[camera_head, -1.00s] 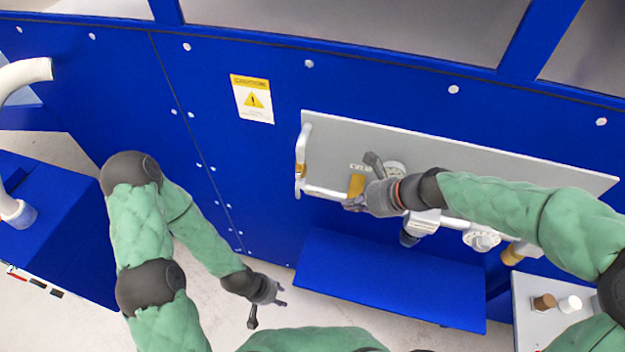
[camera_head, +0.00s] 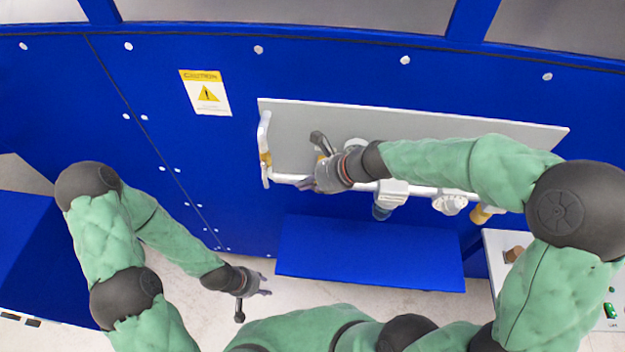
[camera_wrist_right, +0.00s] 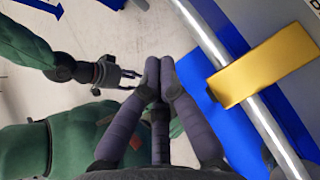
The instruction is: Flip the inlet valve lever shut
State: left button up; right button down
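The inlet valve lever appears as a flat yellow bar (camera_wrist_right: 268,70) lying across a silver pipe (camera_wrist_right: 228,62) in the right wrist view. In the head view, my right gripper (camera_head: 308,184) is in front of the pipe near the grey panel's lower left and hides most of the lever. In the wrist view, the right gripper's fingertips (camera_wrist_right: 160,66) are together with nothing between them, left of the lever and apart from it in the picture. My left gripper (camera_head: 265,284) hangs low above the floor, empty, with its fingers (camera_wrist_right: 128,80) apart in the wrist view.
The grey panel (camera_head: 450,122) carries a gauge partly hidden by my arm, and fittings (camera_head: 449,203) along the pipe. A blue ledge (camera_head: 370,255) projects below. A control box (camera_head: 510,254) stands at right. A caution label (camera_head: 205,92) is on the blue wall.

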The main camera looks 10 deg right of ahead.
aim_at(265, 181)
jog(key=w+a+f, duration=0.3)
jog(key=a, duration=0.3)
jog(key=shift+w+a, duration=0.15)
jog(key=shift+w, duration=0.1)
jog(key=shift+f+b, duration=0.1)
jog(key=shift+b, duration=0.2)
